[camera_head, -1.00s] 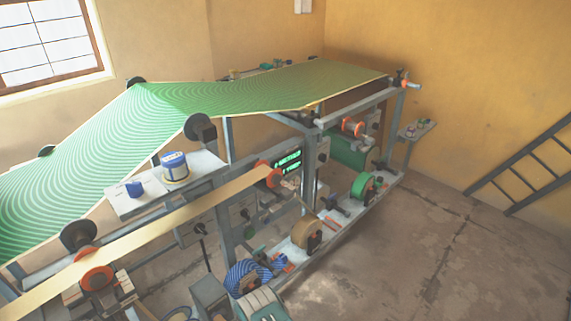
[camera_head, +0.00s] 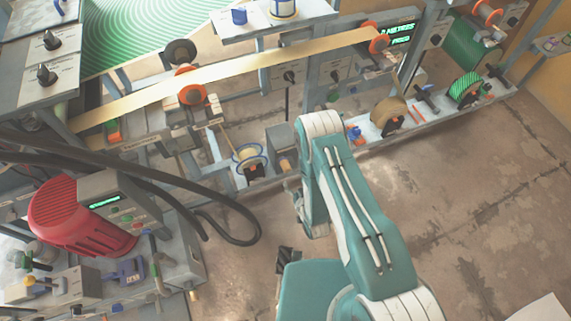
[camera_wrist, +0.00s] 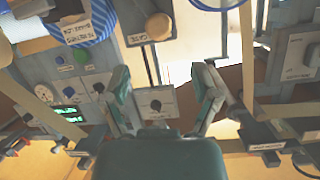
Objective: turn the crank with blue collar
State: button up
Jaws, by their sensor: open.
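I cannot make out the crank with the blue collar for certain in either view. In the head view a small blue part (camera_head: 354,133) sits on the lower rail just right of my arm; its shape is too small to tell. In the wrist view my gripper (camera_wrist: 166,88) is open and empty, its two fingers spread wide. In the head view my arm reaches up toward the machine, and the fingers cannot be made out there.
A blue striped roll (camera_wrist: 92,20) is at the wrist view's upper left. In the head view a tan roll (camera_head: 388,114) and a green roll (camera_head: 465,88) sit on the rail. A red motor (camera_head: 80,218) and dark hoses (camera_head: 225,222) are at left.

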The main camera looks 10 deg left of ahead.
aim_at(288, 170)
jog(key=w+a+f+n, duration=0.1)
jog(key=w, duration=0.1)
jog(key=w+a+f+n, duration=0.1)
jog(key=w+a, duration=0.1)
jog(key=w, duration=0.1)
jog(key=w+a+f+n, duration=0.1)
jog(key=w, duration=0.2)
jog(key=shift+w+a+f+g, duration=0.15)
jog(key=shift+w+a+g, duration=0.15)
jog(key=shift+a, duration=0.1)
grip_shut()
